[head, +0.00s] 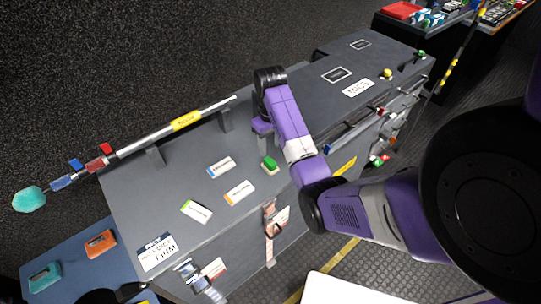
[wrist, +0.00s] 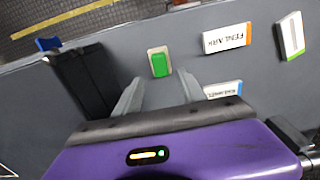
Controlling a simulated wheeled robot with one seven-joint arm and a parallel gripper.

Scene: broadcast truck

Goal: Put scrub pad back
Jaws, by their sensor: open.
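A small green block on a cream base (head: 269,164), which looks like a scrub pad, lies on the grey bench top (head: 320,95). It also shows in the wrist view (wrist: 159,62), just beyond my fingertips and roughly centred between them. My gripper (head: 262,132) is above the bench, close to this block; its fingers (wrist: 160,88) are apart with nothing between them. I cannot tell its exact height above the bench. An orange block (head: 101,243) and a teal block (head: 44,277) lie on a blue surface at the lower left.
White labelled cards (head: 221,167) lie around the block. A dark upright piece (wrist: 83,78) stands left of my fingers in the wrist view.

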